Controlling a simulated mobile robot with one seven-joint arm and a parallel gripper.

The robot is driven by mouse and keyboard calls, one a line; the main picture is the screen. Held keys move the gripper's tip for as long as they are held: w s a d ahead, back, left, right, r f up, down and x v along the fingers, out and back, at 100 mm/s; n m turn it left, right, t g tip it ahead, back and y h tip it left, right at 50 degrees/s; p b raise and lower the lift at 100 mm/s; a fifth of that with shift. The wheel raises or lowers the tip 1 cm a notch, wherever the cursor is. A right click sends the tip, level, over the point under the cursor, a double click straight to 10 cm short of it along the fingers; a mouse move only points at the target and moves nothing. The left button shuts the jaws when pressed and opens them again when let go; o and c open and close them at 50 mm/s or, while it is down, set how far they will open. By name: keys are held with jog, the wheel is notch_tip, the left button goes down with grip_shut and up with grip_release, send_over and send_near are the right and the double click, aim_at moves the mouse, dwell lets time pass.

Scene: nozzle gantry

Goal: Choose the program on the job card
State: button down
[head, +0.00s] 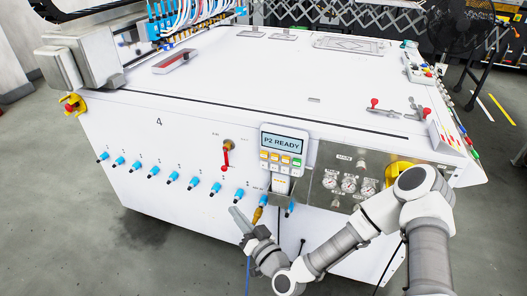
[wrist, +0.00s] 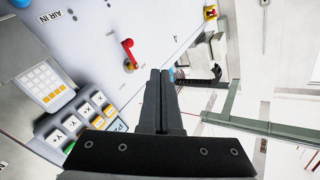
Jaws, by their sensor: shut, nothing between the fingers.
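The control pendant (head: 284,142) stands at the front edge of the white machine, and its screen reads "P2 READY". Rows of white, green and orange keys sit below the screen. In the wrist view its keys (wrist: 85,122) show at lower left, partly hidden by my gripper's body. A pale card (wrist: 46,85) with a grid and a yellow row lies beside the keys; I cannot read it or tell whether it is the job card. My gripper (head: 236,213) is shut and empty, below and left of the pendant, apart from it. Its closed fingers (wrist: 160,75) show in the wrist view.
A red lever (head: 226,157) and a row of blue-tipped fittings (head: 172,178) are on the machine's front. A gauge panel (head: 347,181) is right of the pendant. An emergency stop (head: 74,104) is at the left corner. The floor in front is clear.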

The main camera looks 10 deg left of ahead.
aim_at(264, 155)
jog(key=w+d+r+m+t+h, duration=0.1)
jog(key=w+d+r+m+t, duration=0.2)
jog(key=r+m, duration=0.4)
jog(key=shift+w+r+m+t+p, duration=0.25)
jog(key=shift+w+m+t+p, duration=0.15)
jog(key=shift+w+m+t, duration=0.3)
jog(key=shift+w, duration=0.15)
jog(key=shift+w+d+b, duration=0.2)
jog(key=shift+w+b, duration=0.15)
jog(key=shift+w, duration=1.75)
jog(key=shift+w+d+b, duration=0.2)
jog(key=shift+w+b, duration=0.15)
jog(key=shift+w, duration=1.75)
jog(key=shift+w+f, duration=0.1)
jog(key=shift+w, duration=0.05)
jog(key=shift+w, duration=0.3)
